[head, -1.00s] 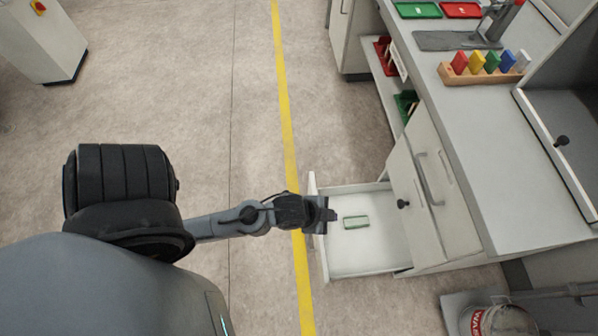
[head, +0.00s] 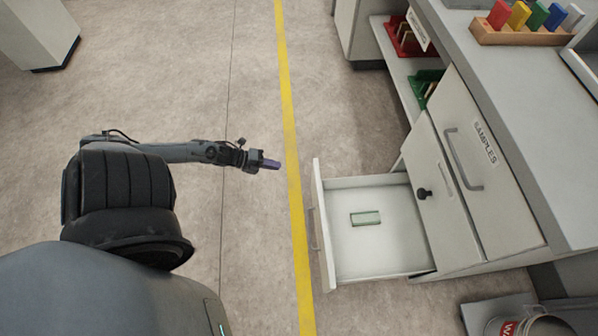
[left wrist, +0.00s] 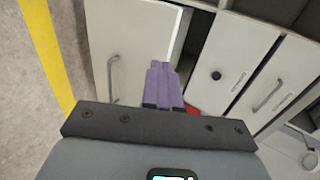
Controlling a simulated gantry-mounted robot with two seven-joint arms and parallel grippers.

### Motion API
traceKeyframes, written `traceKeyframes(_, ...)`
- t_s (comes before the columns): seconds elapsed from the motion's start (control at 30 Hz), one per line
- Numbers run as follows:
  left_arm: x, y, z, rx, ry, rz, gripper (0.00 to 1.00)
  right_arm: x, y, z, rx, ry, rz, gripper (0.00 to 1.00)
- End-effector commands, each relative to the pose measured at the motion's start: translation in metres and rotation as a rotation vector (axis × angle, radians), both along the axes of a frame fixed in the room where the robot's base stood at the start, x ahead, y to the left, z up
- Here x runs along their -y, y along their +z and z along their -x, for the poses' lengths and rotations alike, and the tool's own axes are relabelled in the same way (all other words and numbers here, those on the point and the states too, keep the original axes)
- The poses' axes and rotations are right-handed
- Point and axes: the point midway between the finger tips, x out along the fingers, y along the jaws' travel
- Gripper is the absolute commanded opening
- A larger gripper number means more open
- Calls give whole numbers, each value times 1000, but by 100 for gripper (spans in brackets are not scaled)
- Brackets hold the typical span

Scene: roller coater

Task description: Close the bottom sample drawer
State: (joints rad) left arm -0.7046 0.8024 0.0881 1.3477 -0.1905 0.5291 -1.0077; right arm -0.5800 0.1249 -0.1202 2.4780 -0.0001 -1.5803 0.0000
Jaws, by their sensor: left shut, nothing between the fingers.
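The bottom sample drawer (head: 380,262) is pulled out of the white cabinet (head: 488,222) near the floor. A small pale green block (head: 366,218) lies inside it. The drawer's front panel (head: 318,225) faces left and carries a handle (head: 312,229). My left gripper (head: 277,164) is shut and empty, left of the drawer front and apart from it in the head view. In the left wrist view, its purple fingers (left wrist: 163,85) point toward the drawer front (left wrist: 128,55), whose handle (left wrist: 111,80) shows left of the fingers. My right gripper is not in view.
Above the drawer are a door with a black knob (head: 424,194) and a front labelled SAMPLES (head: 486,143). A rack of coloured blocks (head: 524,36) stands on the counter. A bucket (head: 528,327) is at the lower right.

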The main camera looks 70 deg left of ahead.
Motion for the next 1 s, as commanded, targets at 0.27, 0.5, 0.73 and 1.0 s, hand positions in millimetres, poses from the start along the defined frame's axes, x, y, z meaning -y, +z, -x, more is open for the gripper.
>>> traceKeyframes(0.27, 3, -18, -22, 2, -5, -6, 0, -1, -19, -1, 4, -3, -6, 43)
traceKeyframes(0.5, 15, -42, -59, 3, -3, -5, 0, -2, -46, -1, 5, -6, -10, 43)
traceKeyframes(0.73, 26, -54, -91, 3, -3, -5, 0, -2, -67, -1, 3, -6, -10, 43)
traceKeyframes(1.0, 35, -52, -114, 0, -4, -5, 0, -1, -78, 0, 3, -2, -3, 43)
